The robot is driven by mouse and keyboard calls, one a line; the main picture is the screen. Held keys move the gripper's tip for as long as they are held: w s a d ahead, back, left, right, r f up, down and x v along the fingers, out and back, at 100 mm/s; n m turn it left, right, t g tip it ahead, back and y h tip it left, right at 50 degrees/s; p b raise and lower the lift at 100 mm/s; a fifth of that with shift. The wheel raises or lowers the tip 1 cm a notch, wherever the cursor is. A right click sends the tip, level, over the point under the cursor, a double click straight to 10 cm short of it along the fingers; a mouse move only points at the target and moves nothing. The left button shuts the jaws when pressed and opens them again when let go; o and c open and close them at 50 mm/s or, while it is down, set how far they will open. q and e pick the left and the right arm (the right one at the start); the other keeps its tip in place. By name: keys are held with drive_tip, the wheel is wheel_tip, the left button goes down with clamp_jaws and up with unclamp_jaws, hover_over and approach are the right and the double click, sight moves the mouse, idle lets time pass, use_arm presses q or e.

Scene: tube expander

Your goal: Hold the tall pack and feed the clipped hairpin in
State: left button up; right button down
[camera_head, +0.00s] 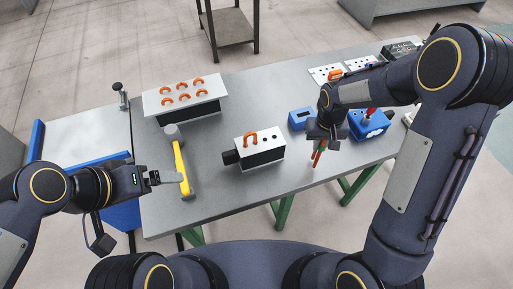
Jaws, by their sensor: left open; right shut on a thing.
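A black and white pack (262,150) stands near the table's front middle, with an orange hairpin (250,139) on its white top beside dark holes. A wider pack (185,98) at the back left carries several orange hairpins. My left gripper (168,178) is open and empty at the left, close to a yellow-handled tool; whether they touch is unclear.
The yellow-handled tool (181,165) lies left of the front pack. A small blue block (300,119) and a blue holder (370,125) are near my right arm. White hole plates (327,73) lie at the back right. The grey table (225,200) is bare in front.

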sight(234, 158)
use_arm(q)
drive_tip(key=w+d+f+n+g+h, duration=0.35)
drive_tip(key=w+f+n+h, duration=0.45)
drive_tip(key=w+n, duration=0.4)
drive_tip(key=w+f+n, duration=0.2)
drive_tip(key=f, duration=0.2)
drive_tip(key=w+f+n+t, duration=0.1)
drive_tip(key=w+f+n, duration=0.1)
drive_tip(key=f, duration=0.3)
drive_tip(key=w+f+n+t, duration=0.1)
drive_tip(key=w+f+n, duration=0.1)
drive_tip(key=f, duration=0.3)
drive_tip(key=shift+n+t+h, duration=0.25)
drive_tip(key=shift+n+h, duration=0.05)
drive_tip(key=shift+n, duration=0.4)
drive_tip(key=x, duration=1.2)
drive_tip(key=shift+f, duration=0.15)
drive_tip(key=shift+a, duration=0.1)
drive_tip(key=c, duration=0.8)
drive_tip(key=shift+o, duration=0.3)
drive_tip(key=c, duration=0.3)
